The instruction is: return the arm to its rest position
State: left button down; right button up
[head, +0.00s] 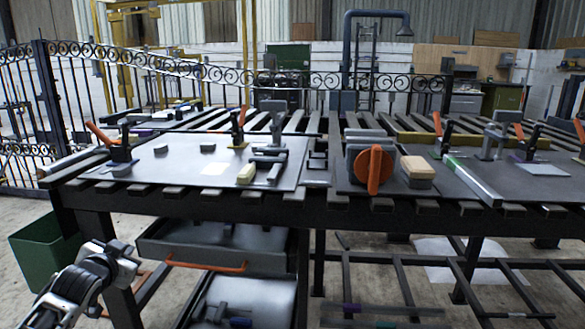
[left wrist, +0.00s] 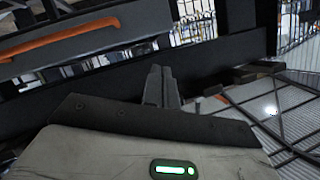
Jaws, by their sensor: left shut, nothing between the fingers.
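My left gripper (head: 124,262) is at the lower left of the head view, below the level of the tabletop and in front of the workbench's left leg. In the left wrist view its two fingers (left wrist: 160,86) are together, with nothing between them. It is apart from the bench and from the drawer with the orange handle. My right gripper is in neither view.
The workbench (head: 250,203) spans the view, with clamps and blocks on top. A drawer with an orange handle (head: 206,266) hangs under it; the handle also shows in the left wrist view (left wrist: 58,40). A green bin (head: 36,254) stands at left, close behind my arm.

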pick_arm(q)
jog(key=s+d+f+m+g+h, duration=0.1)
jog(key=s+d+f+h, duration=0.1)
jog(key=s+d+f, duration=0.6)
jog(key=s+d+f+g+h, duration=0.1)
jog(key=s+d+f+h, duration=0.3)
jog(key=d, duration=0.6)
jog(key=s+d+f+n+h+b, duration=0.1)
jog(key=s+d+f+h+b, duration=0.1)
jog(key=s+d+b, duration=0.55)
jog(key=s+d+f+h+b, duration=0.2)
jog(key=s+d+b, duration=0.2)
jog(key=s+d, duration=0.55)
jog(key=s+a+r+y+p, duration=0.1)
jog(key=a+r+p, duration=0.2)
jog(key=p, duration=0.9)
jog(key=s+a+r+n+g+y+p, duration=0.1)
jog(key=a+r+y+p, duration=0.1)
jog(key=r+p, duration=0.8)
jog(key=a+p, duration=0.1)
jog(key=p, duration=0.2)
jog(key=shift+a+r, duration=0.15)
jog(key=shift+r, duration=0.05)
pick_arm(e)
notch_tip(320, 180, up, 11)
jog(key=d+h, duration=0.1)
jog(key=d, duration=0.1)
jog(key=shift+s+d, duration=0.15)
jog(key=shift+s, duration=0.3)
